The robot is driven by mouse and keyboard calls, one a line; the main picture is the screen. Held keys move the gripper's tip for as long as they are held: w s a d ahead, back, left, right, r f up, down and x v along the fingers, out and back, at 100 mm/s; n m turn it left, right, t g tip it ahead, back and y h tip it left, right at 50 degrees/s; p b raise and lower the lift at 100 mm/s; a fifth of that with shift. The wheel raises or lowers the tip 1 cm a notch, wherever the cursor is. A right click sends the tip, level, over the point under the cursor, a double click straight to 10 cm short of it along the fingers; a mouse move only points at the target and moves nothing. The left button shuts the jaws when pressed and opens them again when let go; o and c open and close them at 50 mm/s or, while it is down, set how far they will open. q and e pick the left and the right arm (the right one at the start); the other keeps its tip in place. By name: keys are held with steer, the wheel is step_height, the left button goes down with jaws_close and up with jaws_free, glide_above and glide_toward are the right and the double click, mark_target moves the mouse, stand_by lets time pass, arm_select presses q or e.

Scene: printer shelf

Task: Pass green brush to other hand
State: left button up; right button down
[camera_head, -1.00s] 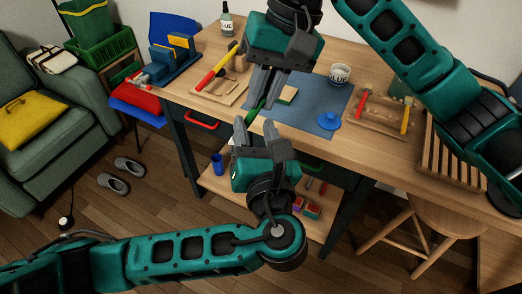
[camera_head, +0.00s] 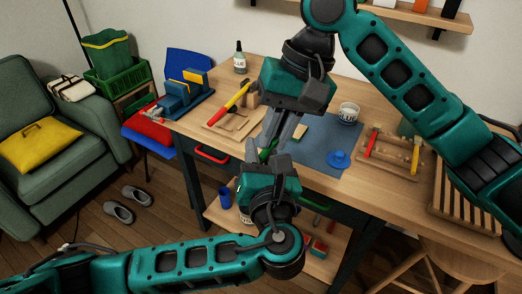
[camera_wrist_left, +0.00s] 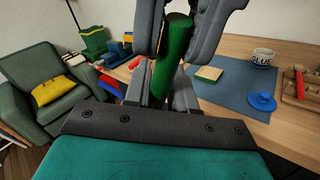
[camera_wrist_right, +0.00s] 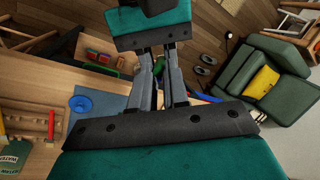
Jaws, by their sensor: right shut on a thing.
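The green brush (camera_head: 266,152) is mostly hidden between my grippers in the head view. Its thick green handle shows in the left wrist view (camera_wrist_left: 168,70), and a bit shows in the right wrist view (camera_wrist_right: 158,66). My right gripper (camera_head: 274,138) comes from above and is shut on the brush. My left gripper (camera_head: 264,158) is below it, pointing up. Its fingers (camera_wrist_left: 162,92) stand apart, one on each side of the handle's lower part. I cannot tell whether they touch it. The brush's bristle end is hidden.
A tool tray (camera_head: 385,158) lies right. A red-handled tool (camera_head: 230,100) lies left. A green armchair (camera_head: 50,120) stands far left.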

arm_select(q)
steer(key=shift+d, duration=0.25)
jaws_close()
arm_select(e)
steer(key=shift+s+a+r, duration=0.1)
steer(key=shift+a, duration=0.2)
steer(key=c, duration=1)
jaws_free()
steer(key=shift+c, duration=0.2)
arm_select(q)
steer(key=shift+a, duration=0.1)
arm_select(e)
steer(key=shift+d, duration=0.1)
